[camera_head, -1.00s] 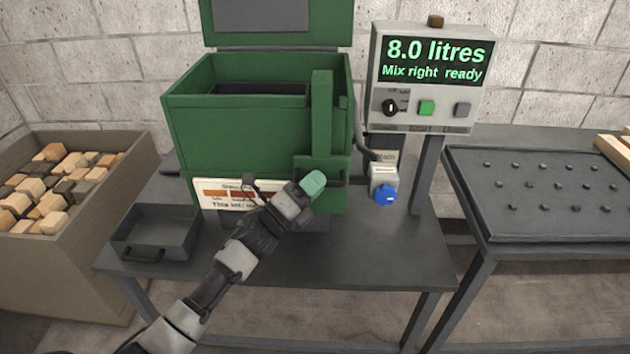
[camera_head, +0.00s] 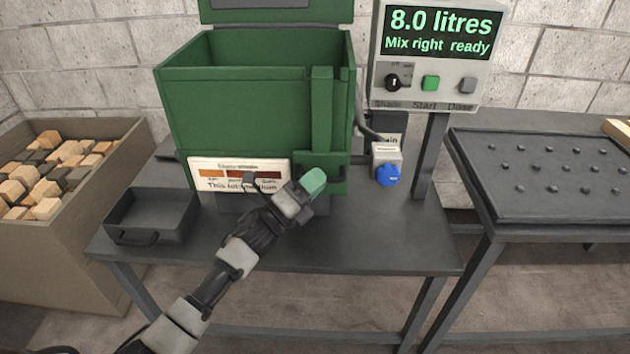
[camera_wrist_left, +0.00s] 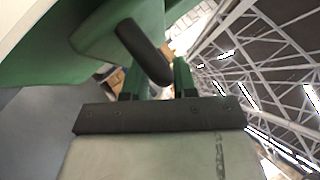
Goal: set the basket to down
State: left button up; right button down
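The green tank (camera_head: 245,115) stands on the dark table with its lid up. At its front right a green upright bar (camera_head: 321,112) ends below in a green bracket (camera_head: 318,160); the basket itself is hidden inside. My left gripper (camera_head: 313,182), green-tipped, is at this bracket. In the left wrist view a dark handle (camera_wrist_left: 145,50) on a green part reaches down toward the gap between my two green fingers (camera_wrist_left: 158,80), which stand apart. I cannot tell whether the fingers touch it. My right gripper is not in view.
A control box (camera_head: 435,55) reads "8.0 litres, Mix right ready". A blue knob (camera_head: 388,175) sits right of the tank. A grey tray (camera_head: 150,215) is left on the table, a bin of blocks (camera_head: 75,240) further left, a studded table (camera_head: 545,180) right.

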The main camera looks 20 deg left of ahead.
pick_arm(q)
jog(key=shift+a, duration=0.1)
